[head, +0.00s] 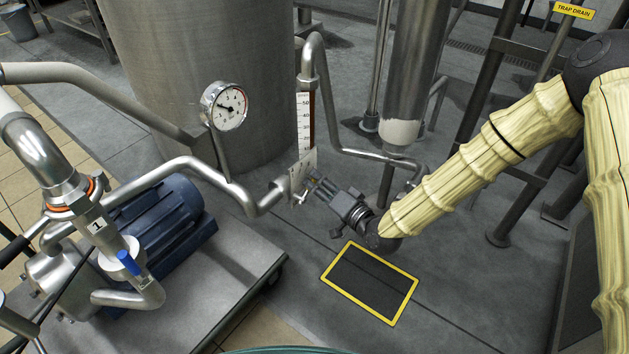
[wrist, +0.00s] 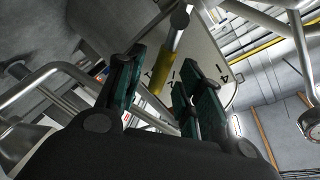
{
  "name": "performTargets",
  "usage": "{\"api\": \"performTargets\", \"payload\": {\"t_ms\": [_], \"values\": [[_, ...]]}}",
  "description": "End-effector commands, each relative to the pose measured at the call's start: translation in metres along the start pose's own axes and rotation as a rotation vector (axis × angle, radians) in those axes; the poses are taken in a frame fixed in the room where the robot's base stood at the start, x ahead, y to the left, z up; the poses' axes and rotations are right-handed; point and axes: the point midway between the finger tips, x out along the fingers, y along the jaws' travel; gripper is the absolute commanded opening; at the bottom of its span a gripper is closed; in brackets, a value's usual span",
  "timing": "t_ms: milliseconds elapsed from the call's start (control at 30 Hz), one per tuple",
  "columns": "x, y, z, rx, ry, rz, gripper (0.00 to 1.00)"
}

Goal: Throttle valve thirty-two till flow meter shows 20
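My gripper (head: 322,188) is at the pale plate (head: 303,168) below the flow meter scale (head: 305,115). The scale is an upright white strip with numbers and a dark red-brown column beside it; I cannot read its level exactly. In the wrist view my gripper's dark green fingers (wrist: 155,90) stand apart, open. A yellow lever handle (wrist: 162,70) with a grey end shows beyond the gap between them. I cannot tell whether the fingers touch it. Behind it is a pale panel (wrist: 203,55) with black digits. No tag reading thirty-two is legible.
A round gauge (head: 224,107) stands left of the scale, before a large steel tank (head: 200,60). A blue motor (head: 160,230) and a blue-handled valve (head: 129,262) are at left. A yellow-edged dark floor panel (head: 368,283) lies below my gripper. Pipes crowd the area.

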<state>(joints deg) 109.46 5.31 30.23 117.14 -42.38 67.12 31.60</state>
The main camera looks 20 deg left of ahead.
Motion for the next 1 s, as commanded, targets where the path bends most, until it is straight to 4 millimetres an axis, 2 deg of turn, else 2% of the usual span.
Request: {"api": "performTargets", "payload": {"t_ms": [300,500,700,1000], "values": [[-0.059,0.001,-0.001,0.002,0.000,0.002,0.37],[-0.085,0.001,0.000,0.001,0.000,0.001,0.37],[-0.097,0.001,0.000,0.001,-0.001,0.001,0.37],[-0.097,0.001,0.000,0.001,-0.001,0.000,0.37]]}}
